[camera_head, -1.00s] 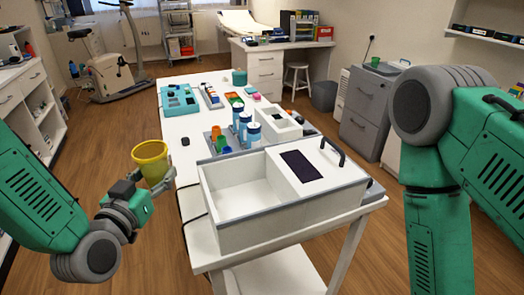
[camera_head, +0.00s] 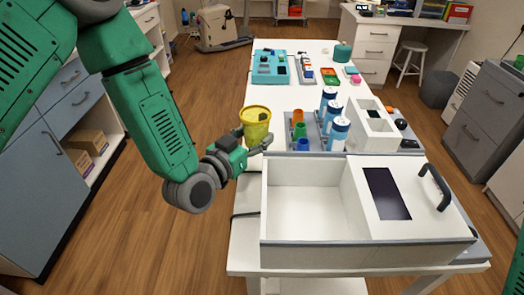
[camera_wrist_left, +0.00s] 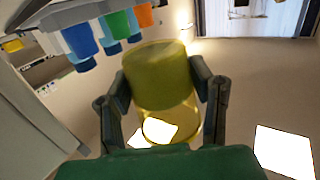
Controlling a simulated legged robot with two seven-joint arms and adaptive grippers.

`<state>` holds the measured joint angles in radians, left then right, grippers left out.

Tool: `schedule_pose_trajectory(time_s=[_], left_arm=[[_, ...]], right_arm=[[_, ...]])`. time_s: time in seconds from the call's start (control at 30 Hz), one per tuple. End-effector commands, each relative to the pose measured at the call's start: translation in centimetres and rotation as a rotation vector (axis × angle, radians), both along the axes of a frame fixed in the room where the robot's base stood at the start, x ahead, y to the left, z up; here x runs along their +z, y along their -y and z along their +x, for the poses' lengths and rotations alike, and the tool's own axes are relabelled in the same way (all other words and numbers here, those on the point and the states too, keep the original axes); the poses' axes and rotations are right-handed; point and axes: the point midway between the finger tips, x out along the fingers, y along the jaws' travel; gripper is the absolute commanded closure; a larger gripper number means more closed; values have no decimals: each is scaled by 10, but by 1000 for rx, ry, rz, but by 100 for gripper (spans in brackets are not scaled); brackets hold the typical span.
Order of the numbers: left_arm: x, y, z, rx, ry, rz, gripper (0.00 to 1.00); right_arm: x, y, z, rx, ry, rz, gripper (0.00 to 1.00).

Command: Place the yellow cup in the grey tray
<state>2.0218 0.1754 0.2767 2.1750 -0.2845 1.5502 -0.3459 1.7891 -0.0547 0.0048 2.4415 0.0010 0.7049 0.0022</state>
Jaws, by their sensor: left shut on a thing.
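The yellow cup (camera_head: 256,122) is held in the air at the left long side of the table, roughly upright. My left gripper (camera_head: 260,145) is shut on it; in the left wrist view the cup (camera_wrist_left: 160,80) sits between the two fingers. The grey tray (camera_head: 318,141) lies on the table, right of the held cup and apart from it. In it stand an orange cup (camera_head: 298,116), a green cup (camera_head: 300,130), a blue cup (camera_head: 303,145) and several blue-and-white bottles (camera_head: 341,133). My right gripper is out of view.
A large white box (camera_head: 305,208) with an open compartment and a black handle fills the near end of the table (camera_head: 252,225). A smaller white box (camera_head: 371,126) stands right of the tray. A teal case (camera_head: 270,68) and small items lie farther back.

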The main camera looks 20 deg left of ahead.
Motion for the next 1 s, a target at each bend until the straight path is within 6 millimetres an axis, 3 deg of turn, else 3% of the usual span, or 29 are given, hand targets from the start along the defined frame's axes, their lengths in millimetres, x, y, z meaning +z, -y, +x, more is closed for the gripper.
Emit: schedule_pose_trajectory(time_s=[0.4, 0.8, 0.83, 0.87, 1.0], left_arm=[[-49, 0, 0, 1, 1, 0, 63], [-54, 0, 0, 1, 2, -1, 63], [-53, 0, 0, 1, 2, -1, 41], [-53, 0, 0, 1, 2, -1, 31], [-53, 0, 0, 1, 2, -1, 31]], right_arm=[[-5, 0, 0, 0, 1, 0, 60], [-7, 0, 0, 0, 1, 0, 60], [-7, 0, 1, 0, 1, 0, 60], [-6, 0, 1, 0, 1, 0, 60], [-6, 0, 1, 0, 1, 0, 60]])
